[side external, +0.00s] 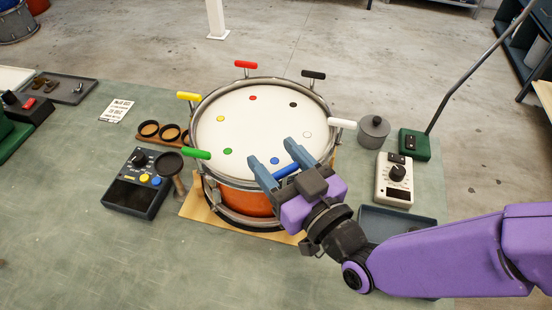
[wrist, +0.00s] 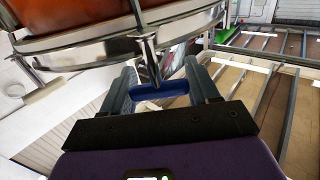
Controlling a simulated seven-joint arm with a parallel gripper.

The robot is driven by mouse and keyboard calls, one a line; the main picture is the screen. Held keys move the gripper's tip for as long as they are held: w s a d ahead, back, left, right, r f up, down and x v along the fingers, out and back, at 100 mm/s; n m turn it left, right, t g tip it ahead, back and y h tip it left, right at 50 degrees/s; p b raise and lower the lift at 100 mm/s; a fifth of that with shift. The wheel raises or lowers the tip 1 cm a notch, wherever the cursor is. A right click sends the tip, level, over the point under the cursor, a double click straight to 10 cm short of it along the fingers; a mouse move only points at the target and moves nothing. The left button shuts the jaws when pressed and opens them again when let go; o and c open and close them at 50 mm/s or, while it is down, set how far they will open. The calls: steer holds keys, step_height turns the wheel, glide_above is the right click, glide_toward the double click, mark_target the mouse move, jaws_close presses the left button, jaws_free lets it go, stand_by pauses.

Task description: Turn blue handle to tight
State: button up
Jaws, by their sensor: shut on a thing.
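The drum (side external: 250,205) has an orange shell, a metal rim and a white head (side external: 260,135), and stands on a wooden board. The blue handle (side external: 287,170) is at the drum's near right edge, beside a blue dot on the head. My gripper (side external: 284,158) is at it with one finger on either side, shut on the handle. In the wrist view the blue handle (wrist: 160,92) lies crosswise between the two fingers, with its metal rod (wrist: 149,62) running up towards the rim. The fingers hide the handle's ends in the side view.
Green (side external: 195,154), yellow (side external: 188,97), red (side external: 245,64), black (side external: 313,75) and white (side external: 342,123) handles stick out around the rim. A dark control box (side external: 137,185) is left.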

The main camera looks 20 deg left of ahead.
steer(key=m+t+h, duration=0.3)
steer(key=h, duration=0.1)
steer(key=shift+d+m+t+h, duration=0.15)
steer(key=shift+m+t+h, duration=0.15)
steer(key=shift+m+t, duration=0.1)
steer(key=m+h, duration=0.1)
steer(key=m+t+h, duration=0.1)
steer(key=h, duration=0.1)
steer(key=m+h, duration=0.1)
steer(key=h, duration=0.1)
steer(key=shift+w+d+t, duration=0.2)
steer(key=shift+d+t, duration=0.05)
steer(key=shift+t, duration=0.15)
steer(key=shift+d+m+h, duration=0.2)
steer(key=shift+m+h, duration=0.85)
steer(key=shift+h, duration=0.45)
steer(key=shift+d+m+h, duration=0.15)
steer(key=shift+m+h, duration=0.9)
steer(key=shift+h, duration=0.45)
steer(key=shift+w+d+r+m+g+h, duration=0.1)
steer(key=shift+d+m+g+h, duration=0.05)
steer(key=shift+m+h, duration=0.65)
steer(key=shift+d+m+g+h, duration=0.15)
steer(key=shift+m+h, duration=0.35)
steer(key=shift+h, duration=0.5)
steer(key=o, duration=1)
steer(key=shift+c, duration=0.2)
